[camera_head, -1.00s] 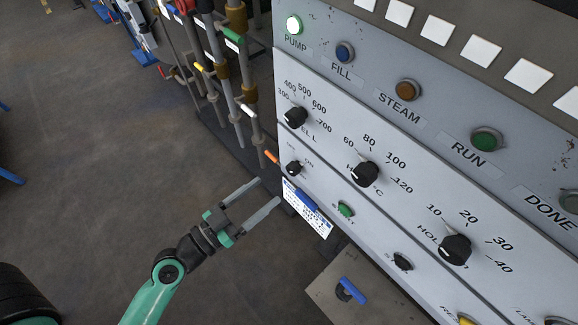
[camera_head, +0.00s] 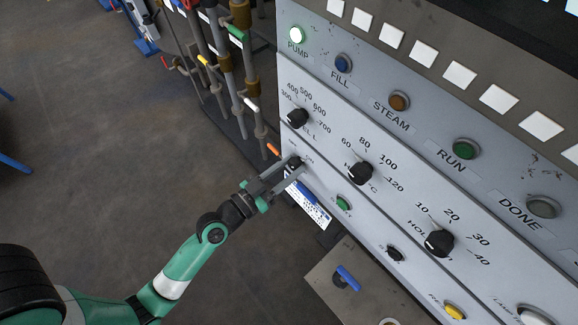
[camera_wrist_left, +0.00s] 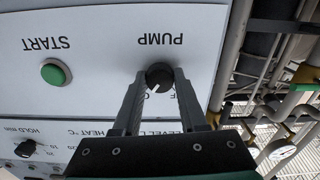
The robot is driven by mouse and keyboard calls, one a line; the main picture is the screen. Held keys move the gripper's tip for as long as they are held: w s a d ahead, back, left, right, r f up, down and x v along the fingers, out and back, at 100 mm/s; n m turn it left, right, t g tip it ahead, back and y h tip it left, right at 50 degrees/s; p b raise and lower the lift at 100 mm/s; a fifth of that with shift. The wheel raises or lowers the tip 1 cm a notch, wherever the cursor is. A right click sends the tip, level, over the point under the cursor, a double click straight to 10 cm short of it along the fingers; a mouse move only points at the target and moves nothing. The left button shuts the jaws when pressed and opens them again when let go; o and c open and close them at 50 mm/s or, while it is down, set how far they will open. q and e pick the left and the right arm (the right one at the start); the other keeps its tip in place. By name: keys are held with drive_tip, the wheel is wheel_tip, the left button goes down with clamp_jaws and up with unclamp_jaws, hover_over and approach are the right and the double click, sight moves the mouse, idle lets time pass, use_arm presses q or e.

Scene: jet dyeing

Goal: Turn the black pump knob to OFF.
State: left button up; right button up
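The black pump knob (camera_head: 295,162) is at the left end of the lower panel row, under the level knob. In the left wrist view the knob (camera_wrist_left: 159,75) appears upside down below the word PUMP, between my two fingertips. My left gripper (camera_head: 294,167) reaches up from the lower left to the panel, one finger on each side of the knob. The fingers (camera_wrist_left: 160,82) look closed against its sides. They hide most of the OFF and ON marks, and I cannot tell where the pointer aims. The pump lamp (camera_head: 297,34) is lit. My right gripper is not in view.
The green start button (camera_head: 343,203) is right of the knob, and the level knob (camera_head: 298,117) is above it. A label sheet (camera_head: 306,203) hangs just below. Pipes with coloured valve handles (camera_head: 235,75) stand left of the panel. Open floor lies farther left.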

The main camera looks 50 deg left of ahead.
use_arm(q)
clamp_jaws()
drive_tip(key=shift+n, duration=0.4)
drive_tip(key=n+p, duration=0.1)
drive_tip(key=n, duration=0.5)
drive_tip(key=shift+r, duration=0.1)
drive_tip(key=n+p, duration=0.1)
drive_tip(key=n, duration=0.6)
idle(0.4)
drive_tip(key=o, duration=0.8)
unclamp_jaws()
